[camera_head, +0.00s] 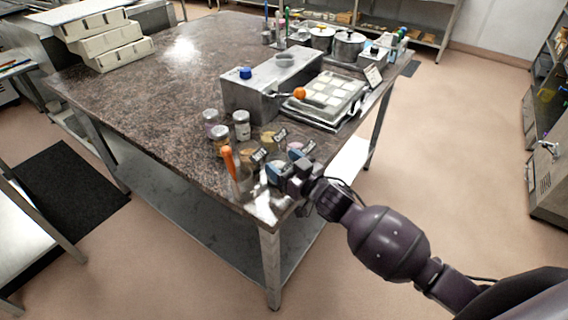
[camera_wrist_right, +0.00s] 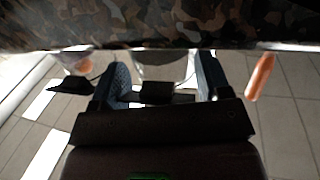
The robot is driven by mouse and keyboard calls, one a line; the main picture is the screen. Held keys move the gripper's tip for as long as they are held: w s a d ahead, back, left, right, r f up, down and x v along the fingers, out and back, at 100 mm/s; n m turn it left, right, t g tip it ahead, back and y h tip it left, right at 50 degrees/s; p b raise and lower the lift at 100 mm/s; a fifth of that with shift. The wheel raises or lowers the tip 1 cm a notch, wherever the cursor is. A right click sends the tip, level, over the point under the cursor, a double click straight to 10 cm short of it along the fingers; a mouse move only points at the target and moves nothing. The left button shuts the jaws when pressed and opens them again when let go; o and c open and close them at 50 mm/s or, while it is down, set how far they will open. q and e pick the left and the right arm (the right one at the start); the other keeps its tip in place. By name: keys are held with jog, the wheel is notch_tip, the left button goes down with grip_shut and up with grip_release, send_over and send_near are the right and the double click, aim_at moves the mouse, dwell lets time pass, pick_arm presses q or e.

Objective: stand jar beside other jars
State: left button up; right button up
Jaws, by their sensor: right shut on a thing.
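My right gripper (camera_head: 284,171) is at the near right corner of the stone-topped table. In the wrist view its blue fingers (camera_wrist_right: 162,74) are shut on a pale, clear-looking jar (camera_wrist_right: 165,56). The head view does not show that jar clearly, and I cannot tell whether it touches the table. Other jars stand close by: one grey-lidded jar (camera_head: 242,124), another behind it (camera_head: 210,117), and one with brownish contents (camera_head: 221,140). More jars with small dark tags (camera_head: 279,135) are crowded beside the gripper. My left gripper is not in view.
An orange-handled tool (camera_head: 229,162) stands upright left of my gripper, close to it in the wrist view too (camera_wrist_right: 262,75). A metal box (camera_head: 250,95) and a tray of white blocks (camera_head: 330,92) lie behind the jars.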

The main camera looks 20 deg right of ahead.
jog(key=o, duration=0.7)
jog(key=shift+r, duration=0.15)
jog(key=v, duration=1.2)
jog(key=s+d+f+m+g+h, duration=0.1)
jog(key=s+d+f+h, duration=0.1)
jog(key=s+f, duration=0.3)
jog(key=s+d+f+m+g+h, duration=0.1)
jog(key=s+f+g+h, duration=0.1)
jog(key=s+f, duration=0.3)
jog(key=s+d+f+m+g+h, duration=0.1)
jog(key=s+d+f+h, duration=0.1)
jog(key=s+f, duration=0.3)
jog(key=shift+s+d+f+m+g+h, duration=0.2)
jog(key=shift+f+h, duration=0.2)
jog(key=shift+f, duration=0.2)
jog(key=shift+s+d+f+m+g+h, duration=0.2)
jog(key=shift+f+h, duration=0.2)
jog(key=shift+f, duration=0.2)
